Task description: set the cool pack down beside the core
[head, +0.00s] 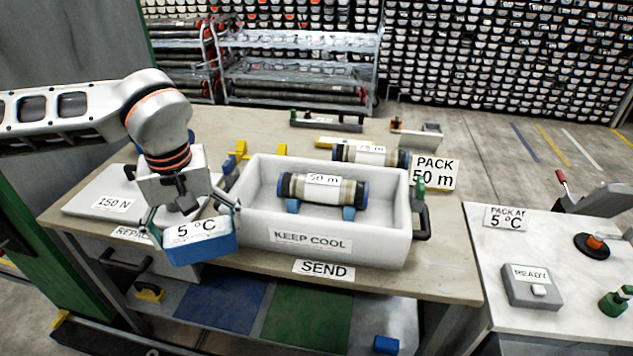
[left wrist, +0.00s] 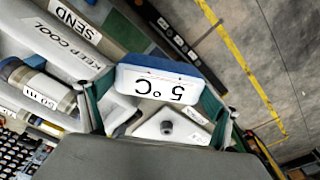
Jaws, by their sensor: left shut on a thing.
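My left gripper (head: 189,217) is shut on the cool pack (head: 200,247), a blue block with a white top marked 5 °C. The pack is held in the air at the front left of the white KEEP COOL box (head: 375,244). It also shows between the fingers in the left wrist view (left wrist: 158,82). The core (head: 322,189), a grey cylinder with blue end caps and a 50 m label, lies on blue supports inside the open box. In the left wrist view the core (left wrist: 38,90) is at the left. My right gripper is not in view.
A second capped core (head: 371,155) lies behind the box, near the PACK 50 m sign (head: 434,172). A 150 N plate (head: 100,203) is at the left. Room shows inside the box around the core.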

